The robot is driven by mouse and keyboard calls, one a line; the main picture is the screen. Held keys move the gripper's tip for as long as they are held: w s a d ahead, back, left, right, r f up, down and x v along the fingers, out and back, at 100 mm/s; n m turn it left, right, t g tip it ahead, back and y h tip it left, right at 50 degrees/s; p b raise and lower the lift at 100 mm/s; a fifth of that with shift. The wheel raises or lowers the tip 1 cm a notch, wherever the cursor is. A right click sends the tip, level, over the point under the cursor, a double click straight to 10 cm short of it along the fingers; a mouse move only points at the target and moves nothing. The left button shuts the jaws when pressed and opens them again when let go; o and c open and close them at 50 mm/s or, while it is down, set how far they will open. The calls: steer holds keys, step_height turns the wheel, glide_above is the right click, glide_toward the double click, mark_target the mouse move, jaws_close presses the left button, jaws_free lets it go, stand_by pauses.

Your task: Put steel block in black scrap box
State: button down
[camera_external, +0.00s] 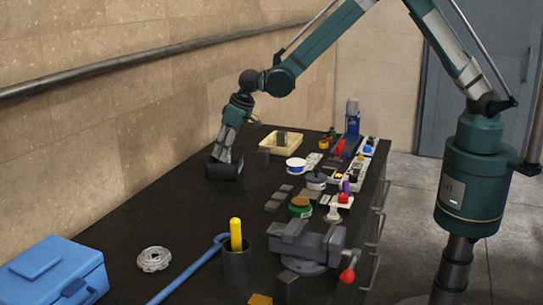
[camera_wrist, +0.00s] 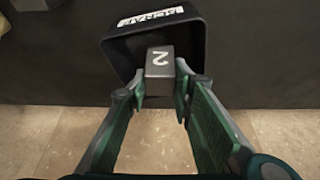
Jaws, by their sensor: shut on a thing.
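In the external view, my gripper (camera_external: 222,150) points down at the black scrap box (camera_external: 224,172) near the wall side of the bench. The block is hidden there.
A cream tray (camera_external: 268,147) stands right of the box, with a dark block (camera_external: 262,158) nearby. A vise (camera_external: 305,245), a cup with a yellow-handled tool (camera_external: 236,265) and a blue toolbox (camera_external: 55,275) are nearer the camera. The bench's left middle is clear.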

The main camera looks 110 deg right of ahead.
steer(key=shift+f, duration=1.45)
steer(key=shift+f, duration=0.15)
steer(key=c, duration=2)
jaws_free()
steer(key=shift+r, duration=0.2)
steer(key=v, duration=1.2)
